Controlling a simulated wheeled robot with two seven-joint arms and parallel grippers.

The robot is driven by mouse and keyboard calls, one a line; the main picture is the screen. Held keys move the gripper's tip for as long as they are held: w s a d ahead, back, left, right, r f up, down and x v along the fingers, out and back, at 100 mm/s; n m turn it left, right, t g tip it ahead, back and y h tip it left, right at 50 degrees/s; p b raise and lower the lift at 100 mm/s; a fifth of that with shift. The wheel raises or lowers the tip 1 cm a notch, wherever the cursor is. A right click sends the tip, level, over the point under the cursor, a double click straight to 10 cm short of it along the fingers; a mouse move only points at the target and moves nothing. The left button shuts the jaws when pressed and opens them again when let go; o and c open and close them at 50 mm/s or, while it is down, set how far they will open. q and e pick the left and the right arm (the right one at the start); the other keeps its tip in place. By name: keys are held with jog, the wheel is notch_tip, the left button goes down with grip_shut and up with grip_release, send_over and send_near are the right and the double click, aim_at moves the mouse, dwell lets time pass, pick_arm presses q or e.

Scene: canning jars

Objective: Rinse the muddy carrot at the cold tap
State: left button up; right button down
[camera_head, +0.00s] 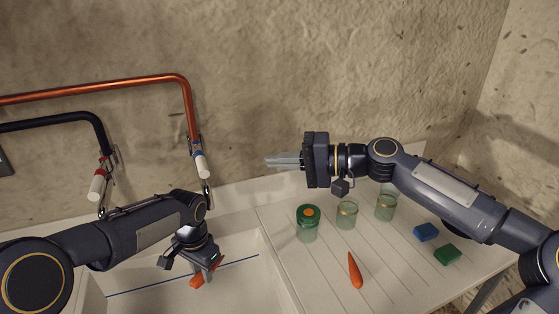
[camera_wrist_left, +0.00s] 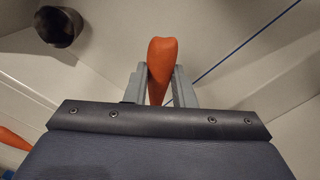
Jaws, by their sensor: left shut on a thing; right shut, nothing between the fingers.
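My left gripper (camera_head: 207,272) is low inside the white sink (camera_head: 255,285), shut on an orange carrot (camera_head: 197,281). In the left wrist view, the carrot (camera_wrist_left: 160,65) sticks out between the fingers (camera_wrist_left: 157,88); I see no clear mud on its visible side. Two taps are on the wall: one with a blue band and white handle (camera_head: 201,165) under the copper pipe, one with a red band and white handle (camera_head: 97,185) under the black pipe. The carrot is below the blue-banded tap; I see no running water. My right gripper (camera_head: 270,161) is shut and empty, raised before the wall.
Another carrot (camera_head: 355,271) lies on the ribbed drainboard (camera_head: 325,285). Behind it stand a green-lidded jar (camera_head: 307,230) and two open glass jars (camera_head: 346,216) (camera_head: 386,207). A blue block (camera_head: 426,232) and a green block (camera_head: 447,255) lie at the right.

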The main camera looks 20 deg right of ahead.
pick_arm(q)
jog(key=shift+s+a+b, duration=0.25)
jog(key=shift+s+a, duration=0.05)
jog(key=shift+a, duration=0.3)
jog(key=shift+s+a+b, duration=0.2)
jog(key=shift+s+a, duration=0.05)
jog(key=shift+a, duration=0.35)
jog(key=a, duration=0.1)
jog(key=s+a, duration=0.1)
jog(key=a, duration=0.1)
jog(key=s+a+b, duration=0.1)
jog(key=shift+s+a, duration=0.15)
jog(key=shift+a, duration=0.25)
dwell(0.4)
jog(key=s+a+r+p, duration=0.2)
jog(key=a+r, duration=0.2)
jog(key=shift+a, duration=0.25)
dwell(1.4)
